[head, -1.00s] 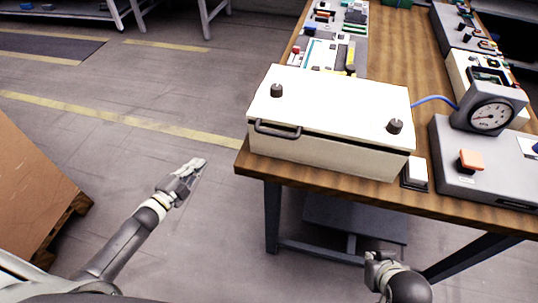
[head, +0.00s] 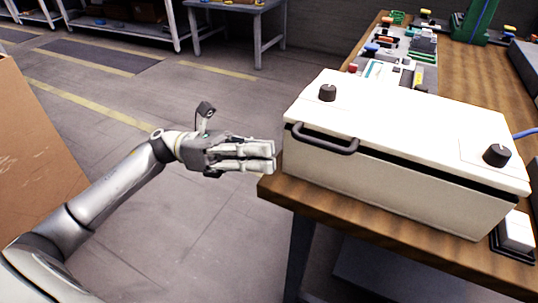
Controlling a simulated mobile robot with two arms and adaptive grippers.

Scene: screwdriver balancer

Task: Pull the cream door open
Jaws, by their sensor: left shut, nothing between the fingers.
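The cream box (head: 400,155) stands on the wooden table near its left front corner. Its cream door (head: 410,112) is the top panel, with two black knobs and a dark gap along the front edge. A dark bar handle (head: 325,138) sits on the front left of the door. My left gripper (head: 272,157) is shut and empty, just left of the box, with its fingertips pointing right, short of the handle and apart from it. My right gripper is not in view.
The wooden table (head: 470,75) carries circuit boards (head: 405,55) behind the box. A white switch (head: 516,232) is at the box's right. A brown panel (head: 35,155) stands at far left. The floor between is clear.

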